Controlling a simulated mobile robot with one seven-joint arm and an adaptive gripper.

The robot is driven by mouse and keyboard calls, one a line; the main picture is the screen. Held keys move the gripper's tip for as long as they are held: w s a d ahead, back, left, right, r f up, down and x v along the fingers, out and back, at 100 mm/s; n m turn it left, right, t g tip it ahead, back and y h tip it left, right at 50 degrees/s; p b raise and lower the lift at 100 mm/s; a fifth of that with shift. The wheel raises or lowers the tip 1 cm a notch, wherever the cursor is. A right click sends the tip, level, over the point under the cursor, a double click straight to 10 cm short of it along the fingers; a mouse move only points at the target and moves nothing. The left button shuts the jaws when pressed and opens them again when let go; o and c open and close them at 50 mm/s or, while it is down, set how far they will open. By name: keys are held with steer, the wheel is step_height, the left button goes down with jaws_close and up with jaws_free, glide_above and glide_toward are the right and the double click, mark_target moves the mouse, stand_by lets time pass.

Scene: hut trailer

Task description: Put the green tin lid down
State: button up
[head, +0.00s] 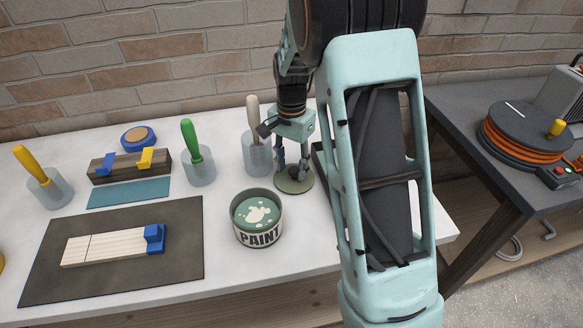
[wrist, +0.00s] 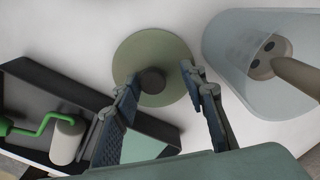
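The green tin lid (head: 294,185) lies flat on the white table, behind and right of the paint tin (head: 258,236). In the wrist view the round lid (wrist: 160,45) shows whole-faced, with a dark knob (wrist: 152,80) on it. My gripper (head: 291,167) points down over the lid. In the wrist view my gripper (wrist: 160,75) has its fingers spread, one on each side of the knob, with gaps between them and it. The paint tin stands uncovered, with green, white-blotched paint inside.
A clear cup with a pale-handled tool (head: 257,152) stands close to the lid's left. In the wrist view a dark tray with a green-framed roller (wrist: 68,138) lies on the other side. A dark mat (head: 190,270) holds a board. The table's front edge is near the tin.

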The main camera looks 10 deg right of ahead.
mark_target(292, 167)
step_height(292, 167, up, 11)
steer(key=shift+r, duration=0.15)
stand_by(0.6)
